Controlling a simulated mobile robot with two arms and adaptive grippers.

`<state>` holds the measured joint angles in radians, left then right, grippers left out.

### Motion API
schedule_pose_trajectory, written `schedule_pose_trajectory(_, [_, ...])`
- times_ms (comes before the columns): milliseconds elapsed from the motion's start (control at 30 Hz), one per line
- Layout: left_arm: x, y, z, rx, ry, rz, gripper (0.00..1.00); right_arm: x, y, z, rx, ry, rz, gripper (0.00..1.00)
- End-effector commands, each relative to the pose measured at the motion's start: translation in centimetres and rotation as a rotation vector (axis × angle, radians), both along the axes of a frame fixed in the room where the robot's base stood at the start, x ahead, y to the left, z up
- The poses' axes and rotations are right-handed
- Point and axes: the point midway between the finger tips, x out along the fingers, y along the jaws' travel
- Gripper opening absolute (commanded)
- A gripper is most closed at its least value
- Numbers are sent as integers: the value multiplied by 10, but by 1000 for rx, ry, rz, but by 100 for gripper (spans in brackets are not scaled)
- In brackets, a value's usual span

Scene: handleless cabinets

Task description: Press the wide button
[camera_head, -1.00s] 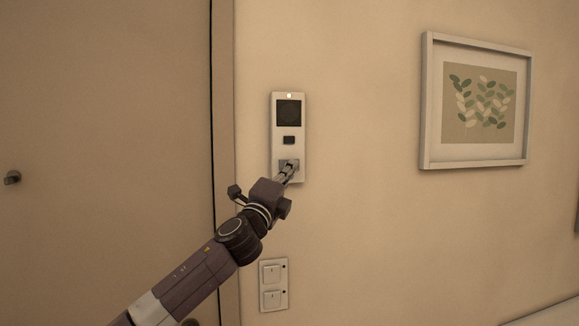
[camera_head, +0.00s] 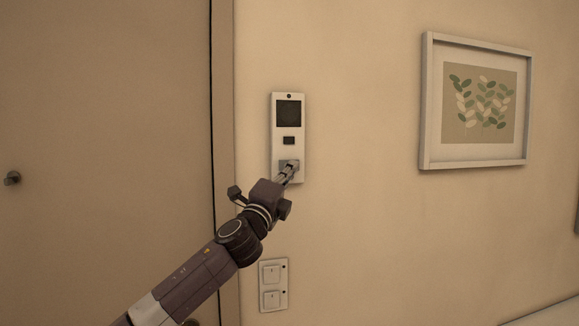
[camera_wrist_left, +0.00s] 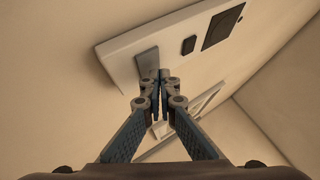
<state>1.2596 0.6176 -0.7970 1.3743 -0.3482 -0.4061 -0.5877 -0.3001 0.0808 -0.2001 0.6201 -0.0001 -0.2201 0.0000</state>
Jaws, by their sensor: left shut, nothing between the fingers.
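A narrow white intercom panel (camera_head: 273,150) is fixed to the wall. It has a dark square screen (camera_head: 289,113) at the top, a small dark button (camera_head: 289,140) below, and a wide grey button (camera_head: 284,164) near its bottom. My left gripper (camera_head: 291,166) is shut and empty, with its fingertips at the wide button and hiding part of it. In the left wrist view the closed fingertips (camera_wrist_left: 161,75) are at the lower edge of the wide button (camera_wrist_left: 148,62); I cannot tell how firmly they touch. My right gripper is not in view.
A double switch plate (camera_head: 273,284) is on the wall below the panel, close to my left arm. A door (camera_head: 100,120) with a small knob (camera_head: 13,178) is on the left. A framed leaf picture (camera_head: 476,100) hangs on the right.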

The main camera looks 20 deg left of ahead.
Motion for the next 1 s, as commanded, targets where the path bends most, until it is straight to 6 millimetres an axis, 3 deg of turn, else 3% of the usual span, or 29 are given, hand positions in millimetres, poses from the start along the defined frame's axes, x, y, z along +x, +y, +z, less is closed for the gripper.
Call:
schedule_pose_trajectory(500, [-9,-6,0,0,0,-1,0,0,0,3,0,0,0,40])
schedule_pose_trajectory(1000, [-46,-31,0,0,1,-1,0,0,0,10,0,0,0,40])
